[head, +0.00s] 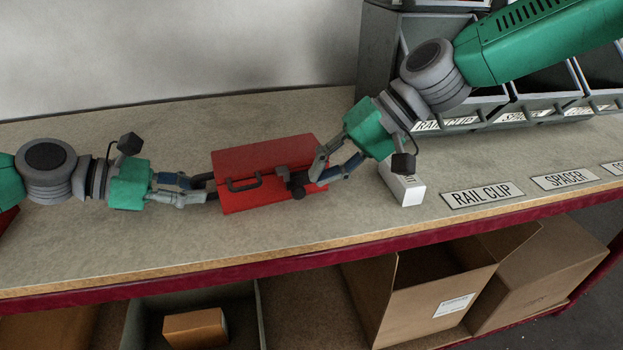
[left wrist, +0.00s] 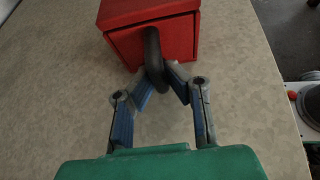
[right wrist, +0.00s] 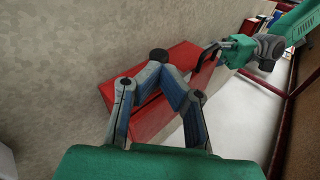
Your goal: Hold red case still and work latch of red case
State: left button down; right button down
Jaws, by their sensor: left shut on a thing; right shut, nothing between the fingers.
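The red case (head: 240,160) lies on the bench with a dark carry handle on its front. A dark grey latch (head: 282,175) with a round knob (head: 298,193) sits near its right end. My left gripper (head: 211,188) is shut on a dark side handle (left wrist: 153,45) at the case's left end. My right gripper (head: 312,182) is shut and empty, its tips beside the latch. In the right wrist view the knob (right wrist: 158,55) shows just beyond the tips; I cannot tell whether they touch it. The lid looks closed.
A small white box (head: 408,190) stands right of the case, below my right arm. Grey bins (head: 490,115) stand at the back right. Label plates, including RAIL CLIP (head: 482,194), lie along the right front. Cardboard boxes (head: 430,300) sit on the shelf below. Bench in front of the case is clear.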

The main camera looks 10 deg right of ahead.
jog(key=w+v, duration=0.1)
jog(key=v, duration=1)
jog(key=shift+s+d+r, duration=0.2)
jog(key=shift+s, duration=0.25)
pick_arm(q)
jog(key=c, duration=1.5)
grip_release()
jog(key=shift+c, duration=0.2)
